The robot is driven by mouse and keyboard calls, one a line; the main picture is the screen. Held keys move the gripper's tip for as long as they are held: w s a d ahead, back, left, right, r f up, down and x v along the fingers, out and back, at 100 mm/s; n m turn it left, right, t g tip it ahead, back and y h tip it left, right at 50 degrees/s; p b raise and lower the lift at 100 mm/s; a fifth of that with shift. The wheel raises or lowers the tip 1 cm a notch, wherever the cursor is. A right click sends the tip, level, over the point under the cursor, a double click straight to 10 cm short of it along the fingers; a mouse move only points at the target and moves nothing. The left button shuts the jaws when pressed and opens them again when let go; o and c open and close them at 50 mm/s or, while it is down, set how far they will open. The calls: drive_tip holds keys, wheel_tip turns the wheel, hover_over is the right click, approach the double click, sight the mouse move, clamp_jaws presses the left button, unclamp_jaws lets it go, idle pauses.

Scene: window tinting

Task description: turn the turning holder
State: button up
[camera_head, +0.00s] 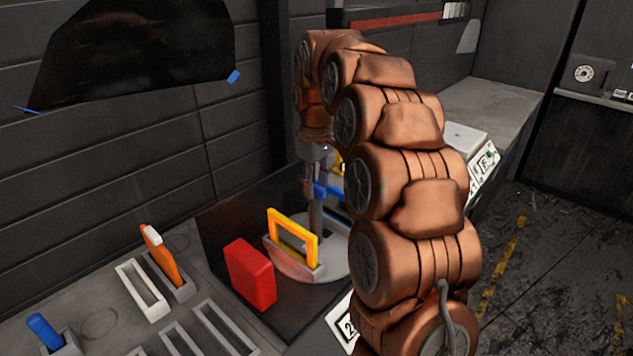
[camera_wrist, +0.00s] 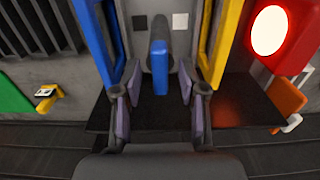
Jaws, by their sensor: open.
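The turning holder has a round pale grey base (camera_head: 335,262), on a black mat. A yellow frame (camera_head: 293,238) stands upright in a slot on it. In the wrist view, the yellow frame (camera_wrist: 220,45) is on the right and a blue frame (camera_wrist: 98,45) on the left. Between them is an upright blue handle-like piece (camera_wrist: 159,55). My gripper (camera_wrist: 160,82) is open, with one finger on each side of this blue piece and visible gaps. In the head view, my gripper (camera_head: 321,180) points down over the holder, partly hidden by my arm.
A red block (camera_head: 250,273) with a round white light (camera_wrist: 269,31) stands close beside the holder. An orange-handled tool (camera_head: 162,254) and a blue-handled item (camera_head: 44,331) stand in grey slots at left. A black film sheet (camera_head: 140,45) hangs on the wall.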

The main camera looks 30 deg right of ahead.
drive_tip(key=shift+f, duration=0.1)
clamp_jaws()
idle(0.4)
idle(0.3)
